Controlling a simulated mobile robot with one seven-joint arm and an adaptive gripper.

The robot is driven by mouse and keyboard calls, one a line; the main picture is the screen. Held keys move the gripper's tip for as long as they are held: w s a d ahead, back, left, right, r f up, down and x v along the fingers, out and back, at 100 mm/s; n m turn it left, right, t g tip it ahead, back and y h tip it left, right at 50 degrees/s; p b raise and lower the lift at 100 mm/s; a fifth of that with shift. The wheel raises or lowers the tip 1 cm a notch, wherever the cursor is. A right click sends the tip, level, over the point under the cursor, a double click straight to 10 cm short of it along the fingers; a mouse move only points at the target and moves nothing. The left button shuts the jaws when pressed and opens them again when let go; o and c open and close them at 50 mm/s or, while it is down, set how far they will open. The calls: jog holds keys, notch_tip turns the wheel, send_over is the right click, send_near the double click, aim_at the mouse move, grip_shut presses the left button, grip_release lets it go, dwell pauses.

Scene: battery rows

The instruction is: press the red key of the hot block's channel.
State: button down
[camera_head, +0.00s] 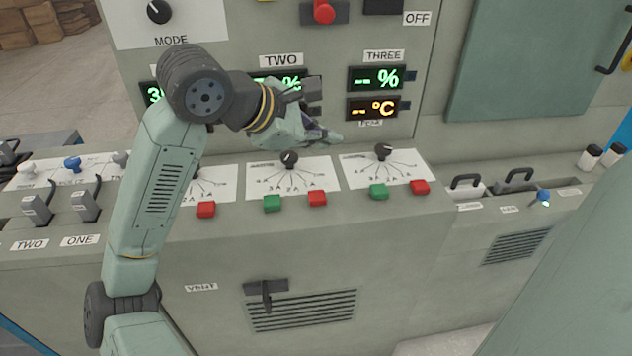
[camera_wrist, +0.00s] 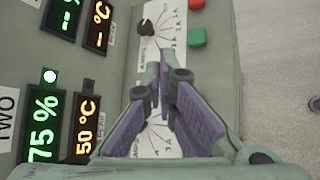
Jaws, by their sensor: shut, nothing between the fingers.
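My gripper (camera_head: 328,136) is shut and empty, above the sloped console between the dials of channels two and three. In the wrist view its fingers (camera_wrist: 158,92) point over the dial cards. Red keys lie on the console front: the left one (camera_head: 206,209), channel TWO's (camera_head: 317,198) and channel THREE's (camera_head: 420,187). My gripper touches none. Channel TWO's displays (camera_wrist: 42,123) read 75 % and 50 °C (camera_wrist: 86,126). Channel THREE's temperature display (camera_head: 372,108) shows dashes. The left channel's displays are mostly hidden by my arm.
Green keys (camera_head: 272,203) (camera_head: 379,191) sit left of the red ones. Dials (camera_head: 289,159) (camera_head: 383,151) stand up behind the keys. A red knob (camera_head: 324,12) is above. Levers (camera_head: 85,200) stand at left, black handles (camera_head: 466,183) at right. The console front below is clear except a vent handle (camera_head: 266,290).

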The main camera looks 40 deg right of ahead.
jog(key=shift+w+d+f+t+y, duration=0.15)
jog(key=shift+w+f+y, duration=0.15)
jog(key=shift+f, duration=0.15)
jog(key=shift+w+a+f+t+y, duration=0.1)
jog(key=shift+w+f+t+y, duration=0.1)
jog(key=shift+f+y, duration=0.15)
jog(key=shift+f, duration=0.15)
jog(key=b, duration=0.4)
send_over(319, 197)
notch_tip(319, 197, down, 7)
jog(key=shift+f, duration=0.15)
jog(key=shift+f+b, duration=0.7)
jog(key=shift+b, duration=0.05)
jog(key=shift+f, duration=0.1)
jog(key=shift+f+b, duration=0.3)
jog(key=shift+b, duration=0.45)
